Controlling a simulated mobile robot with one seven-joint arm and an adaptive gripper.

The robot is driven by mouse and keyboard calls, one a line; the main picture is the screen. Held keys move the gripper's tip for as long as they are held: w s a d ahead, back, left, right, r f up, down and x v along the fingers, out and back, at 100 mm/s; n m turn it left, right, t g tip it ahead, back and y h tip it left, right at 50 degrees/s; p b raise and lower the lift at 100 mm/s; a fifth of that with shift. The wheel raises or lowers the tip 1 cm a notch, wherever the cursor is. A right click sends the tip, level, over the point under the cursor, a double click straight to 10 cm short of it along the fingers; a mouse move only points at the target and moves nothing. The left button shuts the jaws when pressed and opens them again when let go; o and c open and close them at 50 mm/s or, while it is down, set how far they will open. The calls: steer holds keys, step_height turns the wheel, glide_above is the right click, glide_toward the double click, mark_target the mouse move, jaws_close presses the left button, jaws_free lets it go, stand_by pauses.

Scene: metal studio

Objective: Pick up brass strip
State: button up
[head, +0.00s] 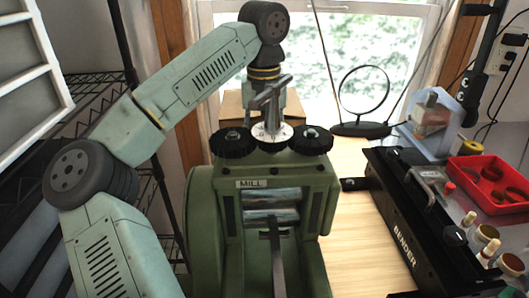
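I cannot make out a brass strip for certain. A dark, narrow flat bar (277,262) extends forward from the rollers of the green mill (254,170), and I cannot tell whether it is a strip or part of the machine.
A black bender (400,225) runs along the bench (352,235) at right. A red tray (485,181), small bottles (486,238) and a ring on a stand (362,128) are nearby. A cardboard box (230,106) is behind the mill. Wire shelving (95,88) stands at left.

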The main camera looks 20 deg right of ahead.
steer(key=shift+f, duration=0.15)
jaws_close()
stand_by(0.7)
